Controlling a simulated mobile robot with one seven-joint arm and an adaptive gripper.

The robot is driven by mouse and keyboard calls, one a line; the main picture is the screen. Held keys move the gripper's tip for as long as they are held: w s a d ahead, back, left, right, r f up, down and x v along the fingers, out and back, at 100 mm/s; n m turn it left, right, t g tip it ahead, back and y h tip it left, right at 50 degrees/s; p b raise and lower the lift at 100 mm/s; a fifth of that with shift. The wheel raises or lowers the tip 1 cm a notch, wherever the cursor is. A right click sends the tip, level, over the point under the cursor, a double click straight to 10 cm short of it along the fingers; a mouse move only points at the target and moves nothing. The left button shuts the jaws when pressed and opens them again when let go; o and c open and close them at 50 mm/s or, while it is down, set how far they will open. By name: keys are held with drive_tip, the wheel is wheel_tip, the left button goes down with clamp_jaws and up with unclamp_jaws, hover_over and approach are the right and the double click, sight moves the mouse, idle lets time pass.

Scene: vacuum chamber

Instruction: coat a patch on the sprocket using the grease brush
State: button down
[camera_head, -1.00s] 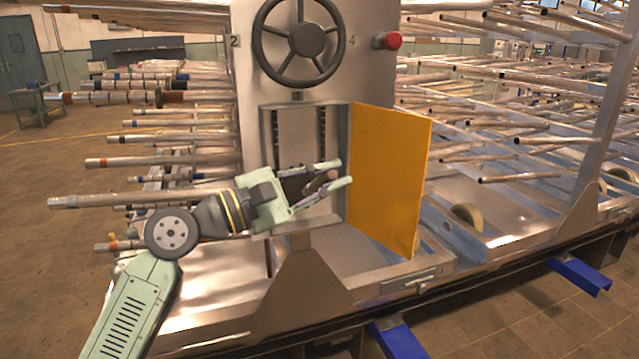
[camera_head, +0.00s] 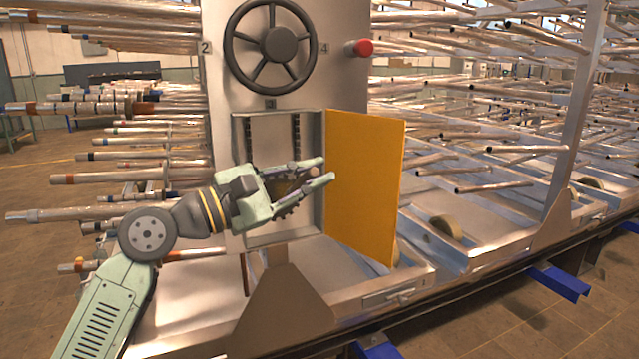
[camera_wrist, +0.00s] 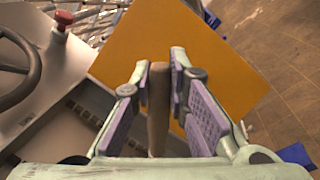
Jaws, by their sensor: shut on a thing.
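My gripper (camera_head: 328,168) is in front of the open cabinet recess (camera_head: 285,240), with its fingertips near the yellow door (camera_head: 365,185). In the wrist view, the gripper (camera_wrist: 165,62) is shut on a brown rod-like handle (camera_wrist: 158,110), which I take to be the grease brush. The brush's bristles cannot be made out. In the head view, only a small brown part of it (camera_head: 290,183) shows between the fingers. Dark chain-like strips (camera_head: 248,135) run down inside the recess. I cannot clearly make out the sprocket; the gripper covers part of the recess.
The yellow door stands open to the right of the recess. Above are a black handwheel (camera_head: 278,45) and a red button (camera_head: 358,48). Many metal rods (camera_head: 500,150) stick out on both sides. Blue feet (camera_head: 560,283) stand out from the base. The floor at the lower right is clear.

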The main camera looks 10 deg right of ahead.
drive_tip(key=w+r+b+v, duration=0.1)
drive_tip(key=b+v, duration=0.2)
drive_tip(key=v, duration=0.2)
drive_tip(key=shift+s+d+f+b+x, duration=0.15)
drive_tip(key=shift+b+x, duration=0.25)
drive_tip(key=shift+x, duration=0.7)
drive_tip(key=shift+s+d+b+x, duration=0.15)
drive_tip(key=shift+b+x, duration=0.25)
drive_tip(key=shift+x, duration=0.65)
drive_tip(key=shift+s+f+b+x, duration=0.1)
drive_tip(key=shift+s+b+x, duration=0.25)
drive_tip(key=shift+x, duration=0.75)
drive_tip(key=shift+w, duration=0.1)
